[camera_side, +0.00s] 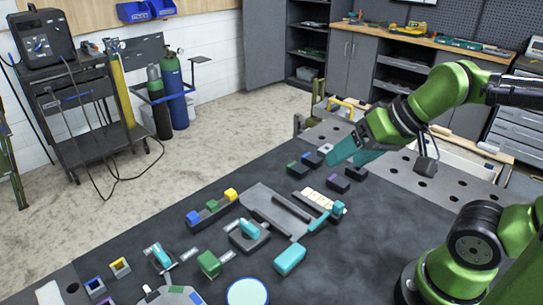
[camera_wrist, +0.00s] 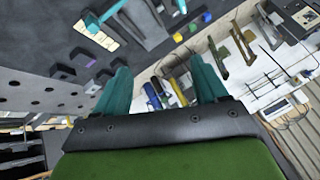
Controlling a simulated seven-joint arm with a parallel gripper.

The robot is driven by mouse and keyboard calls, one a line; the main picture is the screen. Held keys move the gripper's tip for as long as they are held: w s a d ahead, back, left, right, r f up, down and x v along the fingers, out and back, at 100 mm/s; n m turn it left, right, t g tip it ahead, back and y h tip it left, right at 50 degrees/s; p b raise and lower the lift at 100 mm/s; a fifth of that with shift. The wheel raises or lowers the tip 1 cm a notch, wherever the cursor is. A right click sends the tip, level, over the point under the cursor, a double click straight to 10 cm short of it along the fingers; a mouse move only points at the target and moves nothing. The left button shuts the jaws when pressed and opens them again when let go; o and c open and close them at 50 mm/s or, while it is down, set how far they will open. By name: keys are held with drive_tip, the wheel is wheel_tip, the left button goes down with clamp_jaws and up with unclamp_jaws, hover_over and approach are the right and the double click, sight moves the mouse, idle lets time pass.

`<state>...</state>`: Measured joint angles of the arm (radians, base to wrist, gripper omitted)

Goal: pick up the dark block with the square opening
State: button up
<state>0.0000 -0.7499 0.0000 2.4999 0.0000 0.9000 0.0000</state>
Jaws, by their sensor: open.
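My gripper (camera_side: 353,155) is open and empty, held above the far end of the dark table. Its two teal fingers stand apart in the wrist view (camera_wrist: 160,66). Below and beside it, several small dark blocks sit on the table, among them a plain dark one (camera_side: 356,173) and one with a purple mark (camera_side: 338,184). Two more, with green and blue marks, stand to the left (camera_side: 298,170). Dark blocks also show at the left of the wrist view (camera_wrist: 83,58). They are too small for me to tell which has a square opening. None is between my fingers.
A grey plate with dark bars (camera_side: 275,212) lies mid-table, beside a cream strip with a teal handle (camera_side: 322,202). A teal block (camera_side: 289,259), a green block (camera_side: 209,264) and a round blue-rimmed disc (camera_side: 248,293) stand nearer. A perforated metal strip (camera_side: 400,168) borders the far side.

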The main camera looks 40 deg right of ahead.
drive_tip(key=m+g+h, duration=0.2)
drive_tip(key=m+g, duration=0.4)
drive_tip(key=m, duration=2.2)
hover_over(356, 173)
drive_tip(key=s+d, duration=0.2)
wheel_tip(356, 173, down, 8)
drive_tip(key=m, duration=0.4)
drive_tip(key=w+f, duration=0.1)
drive_tip(key=f, duration=0.9)
drive_tip(key=w+f, duration=0.1)
drive_tip(key=f, duration=0.5)
drive_tip(key=shift+w+f, duration=0.1)
drive_tip(key=shift+w, duration=0.2)
clamp_jaws()
